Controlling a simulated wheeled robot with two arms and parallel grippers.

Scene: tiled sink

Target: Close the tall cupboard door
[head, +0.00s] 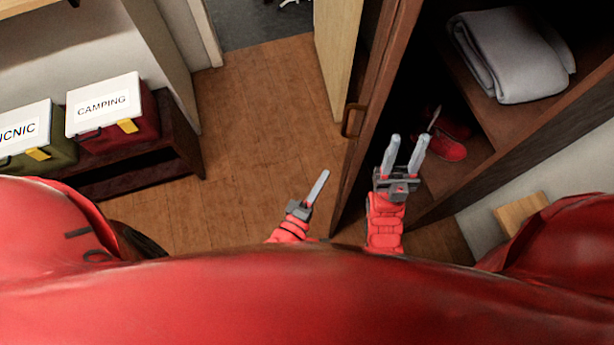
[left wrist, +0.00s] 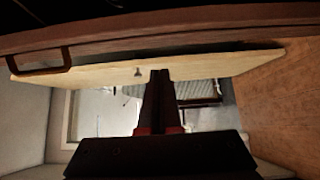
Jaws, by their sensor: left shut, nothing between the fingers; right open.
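The tall cupboard's dark brown door (head: 374,88) stands open, seen almost edge-on in the head view. Its bar handle (head: 349,121) is on the left face; a handle (left wrist: 40,64) also shows at the left of the left wrist view, below a brown panel (left wrist: 150,32). My left gripper (head: 323,174) is shut and empty, left of the door on its handle side, apparently apart from it. Its fingers also show in the left wrist view (left wrist: 160,78). My right gripper (head: 407,140) is open and empty, right of the door, before the dark cupboard opening.
The cupboard holds a folded grey towel (head: 512,52) on a shelf and red shoes (head: 450,148) below. A pale door (head: 337,45) stands beyond. Camping (head: 112,112) and picnic (head: 38,140) boxes sit on a low bench at left. The wooden floor (head: 250,130) between is clear.

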